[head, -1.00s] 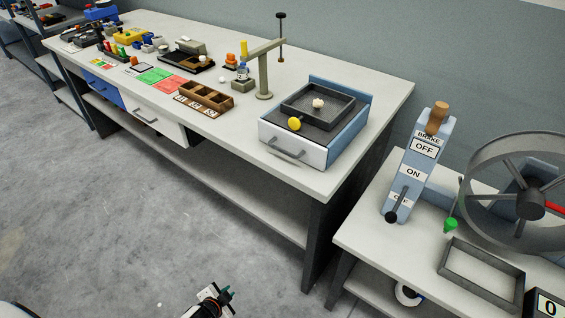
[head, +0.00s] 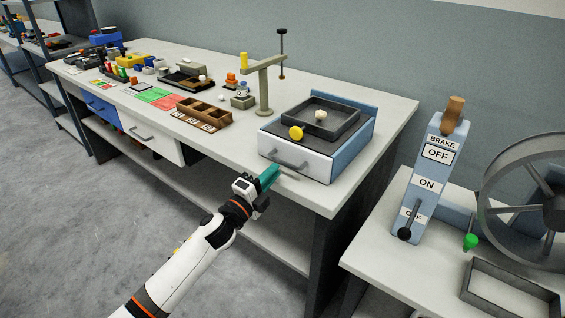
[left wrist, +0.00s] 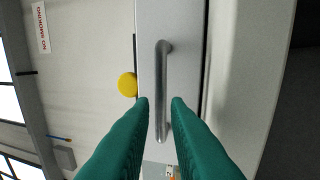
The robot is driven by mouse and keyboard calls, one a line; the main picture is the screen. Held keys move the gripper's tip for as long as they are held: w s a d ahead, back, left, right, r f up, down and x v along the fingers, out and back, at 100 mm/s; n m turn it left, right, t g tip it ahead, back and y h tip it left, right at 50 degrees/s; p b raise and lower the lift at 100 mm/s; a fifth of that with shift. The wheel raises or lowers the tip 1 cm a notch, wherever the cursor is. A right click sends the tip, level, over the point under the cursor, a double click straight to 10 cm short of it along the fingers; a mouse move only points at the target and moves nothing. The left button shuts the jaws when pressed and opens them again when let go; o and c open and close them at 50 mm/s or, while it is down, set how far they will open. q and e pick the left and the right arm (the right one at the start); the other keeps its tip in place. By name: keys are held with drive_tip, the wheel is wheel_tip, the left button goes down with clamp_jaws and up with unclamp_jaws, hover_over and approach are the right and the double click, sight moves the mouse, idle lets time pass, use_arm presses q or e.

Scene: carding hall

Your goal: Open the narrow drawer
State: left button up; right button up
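A drawer unit with a white front (head: 312,163) and blue sides stands on the right end of the long table. Its front carries a grey bar handle (head: 289,160) and looks closed. My left gripper (head: 268,178) is just in front of this drawer, close to the handle. In the left wrist view the handle (left wrist: 162,75) runs upright in the picture, between the two open green fingers (left wrist: 160,103). The fingers do not visibly press on it, and I cannot tell the exact gap in depth. My right gripper is not in view.
A yellow knob (head: 296,133) and a dark tray (head: 322,118) with a pale lump sit on top of the unit. A blue drawer (head: 102,108) and a white drawer (head: 150,135) are farther left. A brake lever box (head: 428,185) stands on the right bench.

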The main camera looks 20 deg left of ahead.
sight(282, 161)
use_arm(q)
drive_tip(key=x, duration=0.5)
clamp_jaws()
drive_tip(key=shift+f, duration=0.1)
